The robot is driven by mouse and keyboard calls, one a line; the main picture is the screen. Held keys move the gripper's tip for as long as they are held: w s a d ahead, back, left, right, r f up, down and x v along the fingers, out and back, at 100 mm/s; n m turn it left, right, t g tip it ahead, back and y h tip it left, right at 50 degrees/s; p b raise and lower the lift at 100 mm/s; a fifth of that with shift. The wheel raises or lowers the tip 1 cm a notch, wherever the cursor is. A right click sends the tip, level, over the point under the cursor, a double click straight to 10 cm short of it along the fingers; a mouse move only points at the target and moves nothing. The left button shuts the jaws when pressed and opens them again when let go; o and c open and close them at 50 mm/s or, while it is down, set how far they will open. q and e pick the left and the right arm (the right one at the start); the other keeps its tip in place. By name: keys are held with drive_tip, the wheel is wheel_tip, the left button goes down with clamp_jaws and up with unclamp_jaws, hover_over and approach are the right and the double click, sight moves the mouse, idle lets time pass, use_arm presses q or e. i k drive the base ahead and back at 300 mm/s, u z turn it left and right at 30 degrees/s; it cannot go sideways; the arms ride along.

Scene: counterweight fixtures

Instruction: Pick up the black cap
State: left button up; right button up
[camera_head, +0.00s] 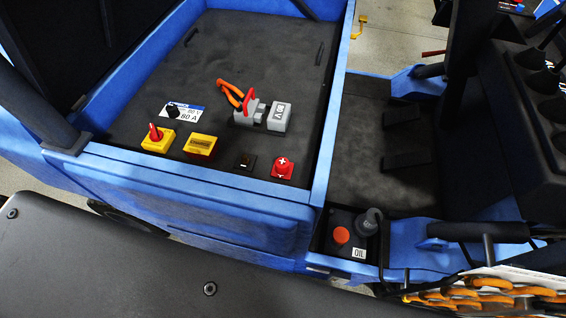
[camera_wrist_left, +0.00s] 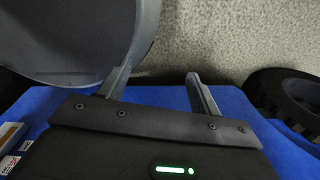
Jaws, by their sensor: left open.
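A dark cap (camera_head: 368,221) stands on a small black panel at the front of the blue vehicle, beside an orange round cap (camera_head: 341,235) and a white label reading "OIL" (camera_head: 359,252). I take the dark one to be the black cap. My left gripper (camera_wrist_left: 160,75) shows in the left wrist view, with its two fingers apart and nothing between them. Neither gripper shows in the head view, so the left gripper's distance from the cap cannot be told. The cap cannot be made out for certain in the left wrist view.
Orange chain (camera_head: 480,297) lies at right. In the wrist view, a large grey round part (camera_wrist_left: 75,40) is close to the left finger, and a tyre (camera_wrist_left: 290,105) is at right.

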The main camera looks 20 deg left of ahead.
sight(172, 108)
drive_tip(key=k, duration=1.25)
drive_tip(key=u, duration=0.8)
drive_tip(key=i, duration=1.05)
drive_tip(key=u, duration=0.25)
